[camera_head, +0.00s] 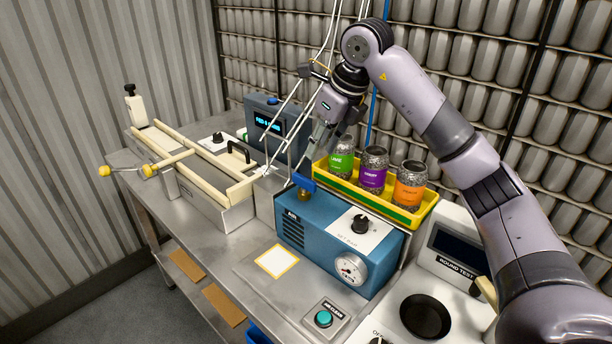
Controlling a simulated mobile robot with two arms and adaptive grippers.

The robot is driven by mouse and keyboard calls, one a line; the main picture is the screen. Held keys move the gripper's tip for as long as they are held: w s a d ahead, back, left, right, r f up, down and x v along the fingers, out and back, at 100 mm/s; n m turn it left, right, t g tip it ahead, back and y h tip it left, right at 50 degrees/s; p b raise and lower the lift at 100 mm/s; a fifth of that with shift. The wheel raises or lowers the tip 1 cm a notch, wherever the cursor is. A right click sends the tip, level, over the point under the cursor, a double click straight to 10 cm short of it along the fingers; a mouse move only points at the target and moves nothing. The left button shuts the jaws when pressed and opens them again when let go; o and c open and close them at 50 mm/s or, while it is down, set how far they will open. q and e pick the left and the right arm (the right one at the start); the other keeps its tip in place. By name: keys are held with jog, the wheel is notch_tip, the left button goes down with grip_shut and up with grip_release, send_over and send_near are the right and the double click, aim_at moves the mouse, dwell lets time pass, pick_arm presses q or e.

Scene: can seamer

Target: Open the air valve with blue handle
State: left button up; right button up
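The air valve's blue handle (304,182) sits on a short brass valve body (304,194), on the top left of a blue box with a round gauge. My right gripper (319,145) comes down from above, its fingers pointing down just above and slightly right of the handle. A gap shows between fingers and handle, so they look apart. Whether the fingers are open or shut is unclear at this angle, and thin white hoses cross close by. My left gripper is not in view.
The blue box (385,252) carries a black knob and gauge. Behind it, a yellow tray (405,215) holds three labelled jars. A cream-railed machine (215,165) stands left, a blue display unit (272,128) behind. A green button (323,319) and dark round plate (425,316) lie in front.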

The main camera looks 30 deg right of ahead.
aim_at(305, 178)
jog(key=p+x, duration=0.1)
jog(key=x, duration=1)
jog(key=shift+a, duration=0.1)
jog(key=shift+c, duration=0.4)
grip_shut()
